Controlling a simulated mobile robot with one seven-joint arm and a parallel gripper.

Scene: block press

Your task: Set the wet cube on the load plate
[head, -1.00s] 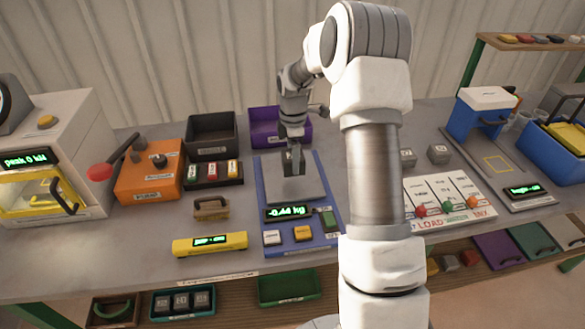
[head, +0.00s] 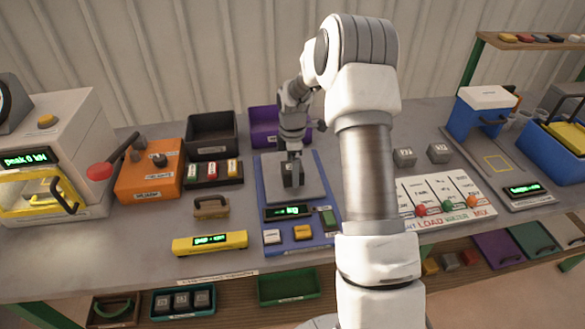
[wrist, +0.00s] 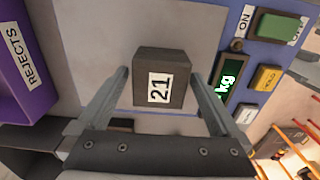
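A dark grey cube labelled 21 (wrist: 163,80) stands between the fingers of my gripper (wrist: 160,98) in the wrist view. There is a gap on each side of it, so my gripper is open around it. In the head view my gripper (head: 291,172) is low over the grey plate (head: 312,190) of a blue scale, and the cube appears to rest on that plate. The plate also shows in the wrist view (wrist: 85,35). No label marks the cube as wet; it looks dark. The scale display (head: 288,212) is lit but too small to read surely.
A press (head: 50,150) with a yellow-framed window stands at left. A purple rejects bin (head: 265,140) and a black bin (head: 211,135) are behind. A mixing panel (head: 445,205) is at right.

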